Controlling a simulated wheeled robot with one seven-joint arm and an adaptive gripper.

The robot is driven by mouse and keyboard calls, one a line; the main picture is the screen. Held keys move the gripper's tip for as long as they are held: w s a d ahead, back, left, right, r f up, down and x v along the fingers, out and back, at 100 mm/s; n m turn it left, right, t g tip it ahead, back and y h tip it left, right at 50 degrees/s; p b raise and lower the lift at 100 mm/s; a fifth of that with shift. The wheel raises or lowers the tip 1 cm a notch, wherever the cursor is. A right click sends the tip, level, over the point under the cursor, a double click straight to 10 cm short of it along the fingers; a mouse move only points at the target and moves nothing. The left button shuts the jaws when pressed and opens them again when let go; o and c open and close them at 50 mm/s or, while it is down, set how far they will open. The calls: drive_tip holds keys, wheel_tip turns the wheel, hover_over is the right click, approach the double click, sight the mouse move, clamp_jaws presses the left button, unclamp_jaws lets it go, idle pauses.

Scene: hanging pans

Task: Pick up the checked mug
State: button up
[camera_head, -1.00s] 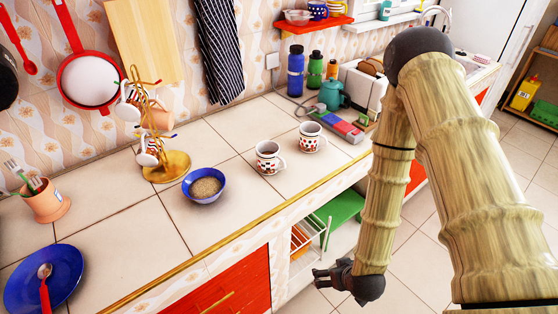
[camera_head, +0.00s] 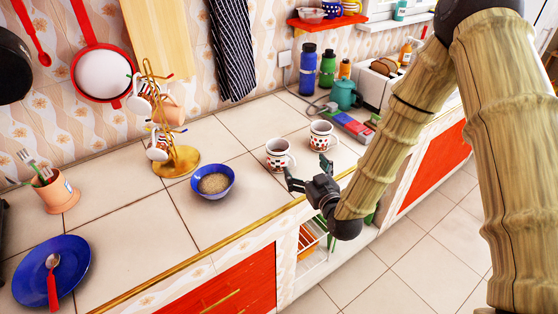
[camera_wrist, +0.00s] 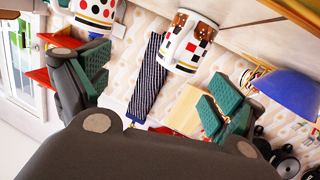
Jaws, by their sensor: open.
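The checked mug (camera_head: 279,155), white with red and black squares, stands upright on the counter beside the blue bowl. It also shows at the top middle of the wrist view (camera_wrist: 185,48), lying beyond the gap between my fingers. A second white mug (camera_head: 321,136) stands to its right in the head view; in the wrist view it has coloured dots (camera_wrist: 93,12) and is cut off at the top left. My gripper (camera_head: 308,172) is open and empty at the counter's front edge, just in front of the mugs. Its green-padded fingers (camera_wrist: 152,95) are spread apart.
A blue bowl (camera_head: 213,182) of grain stands left of the checked mug. A gold mug tree (camera_head: 177,160) with hanging mugs is behind it. A teal kettle (camera_head: 344,94), bottles and a toaster stand farther back right.

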sight(279, 146)
drive_tip(key=shift+m+y, duration=0.3)
drive_tip(key=shift+y, duration=0.4)
drive_tip(key=a, duration=0.4)
drive_tip(key=shift+s+a+r, duration=0.1)
drive_tip(key=shift+r, duration=0.25)
drive_tip(key=p+x, duration=0.1)
drive_tip(key=x, duration=0.3)
drive_tip(key=shift+r, duration=0.15)
drive_tip(key=shift+d+p+x, duration=0.2)
drive_tip(key=shift+p+x, duration=0.55)
drive_tip(key=shift+x, duration=0.65)
drive_tip(key=shift+d+p+x, duration=0.15)
drive_tip(key=shift+p+x, duration=0.55)
drive_tip(key=shift+x, duration=0.65)
drive_tip(key=shift+w+a, duration=0.25)
drive_tip(key=shift+w, duration=0.4)
drive_tip(key=shift+c, duration=0.3)
drive_tip(key=c, duration=1.8)
